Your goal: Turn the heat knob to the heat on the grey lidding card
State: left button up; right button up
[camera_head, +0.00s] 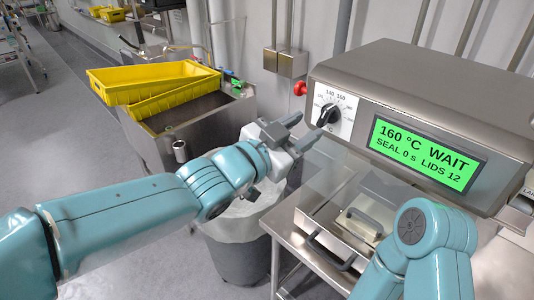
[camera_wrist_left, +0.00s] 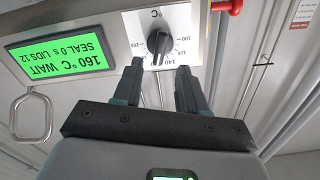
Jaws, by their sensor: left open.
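The heat knob (camera_head: 328,116) is black and sits on a white dial plate (camera_head: 347,108) at the left of the steel sealer's front. It also shows in the left wrist view (camera_wrist_left: 159,42), where the picture is upside down. The sealer's green display (camera_head: 424,153) reads 160 °C, WAIT, SEAL 0 s, LIDS 12. My left gripper (camera_head: 306,129) is open and empty, just short of the knob. In the left wrist view its two fingers (camera_wrist_left: 158,76) stand apart, with the knob beyond the gap. I cannot make out a grey lidding card. My right gripper is out of view.
A red button (camera_head: 300,88) stands out beside the sealer's left side. Below is a steel bench (camera_head: 290,226) with a handled tray fixture (camera_head: 330,250). A grey bin (camera_head: 232,250) stands under my left arm. Yellow crates (camera_head: 150,78) rest on a steel cart behind.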

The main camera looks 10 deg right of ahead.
pick_arm(q)
jog(key=v, duration=1.1)
jog(key=shift+b, duration=0.35)
